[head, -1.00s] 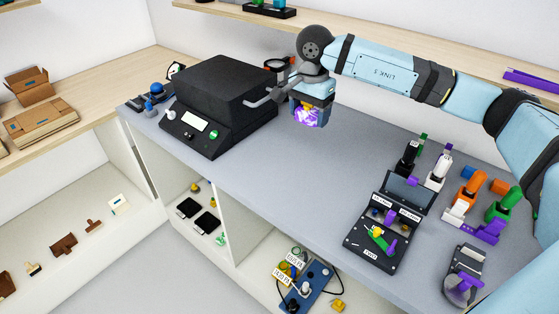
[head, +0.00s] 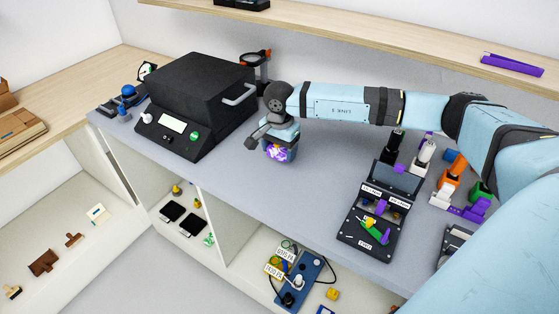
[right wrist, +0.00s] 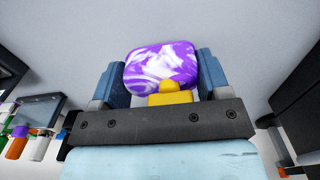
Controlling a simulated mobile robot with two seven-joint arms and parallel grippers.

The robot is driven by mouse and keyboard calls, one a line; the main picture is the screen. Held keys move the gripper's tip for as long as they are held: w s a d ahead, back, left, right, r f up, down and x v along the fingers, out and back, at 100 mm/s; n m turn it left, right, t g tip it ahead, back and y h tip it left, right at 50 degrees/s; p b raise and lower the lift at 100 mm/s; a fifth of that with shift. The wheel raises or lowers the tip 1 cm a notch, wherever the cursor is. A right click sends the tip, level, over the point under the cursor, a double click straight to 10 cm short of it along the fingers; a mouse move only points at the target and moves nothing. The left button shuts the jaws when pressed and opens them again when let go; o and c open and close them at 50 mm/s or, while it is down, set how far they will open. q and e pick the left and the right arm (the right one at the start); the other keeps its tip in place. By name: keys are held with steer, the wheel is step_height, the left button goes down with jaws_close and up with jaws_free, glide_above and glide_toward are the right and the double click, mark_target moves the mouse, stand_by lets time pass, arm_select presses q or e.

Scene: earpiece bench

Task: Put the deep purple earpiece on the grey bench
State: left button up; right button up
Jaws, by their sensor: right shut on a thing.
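A purple-and-white marbled earpiece (right wrist: 163,68) with a yellow nub sits between the two blue fingers of my right gripper (right wrist: 160,75), which is shut on it. In the head view the earpiece (head: 277,154) shows below my right gripper (head: 279,143), low over the grey bench (head: 300,195) and to the right of the black machine. I cannot tell whether it touches the bench. My left gripper is not in view.
The black machine (head: 196,95) with a handle stands at the left. A black tray (head: 358,237) with small coloured pieces lies right of the open bench middle. Coloured stands (head: 447,188) are behind it at the right. A wooden shelf (head: 400,42) runs along the back wall.

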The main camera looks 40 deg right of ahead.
mark_target(280, 169)
steer(key=shift+f, duration=2.65)
steer(key=shift+f, duration=0.2)
steer(key=o, duration=0.9)
steer(key=shift+o, duration=0.2)
steer(key=shift+r, duration=0.15)
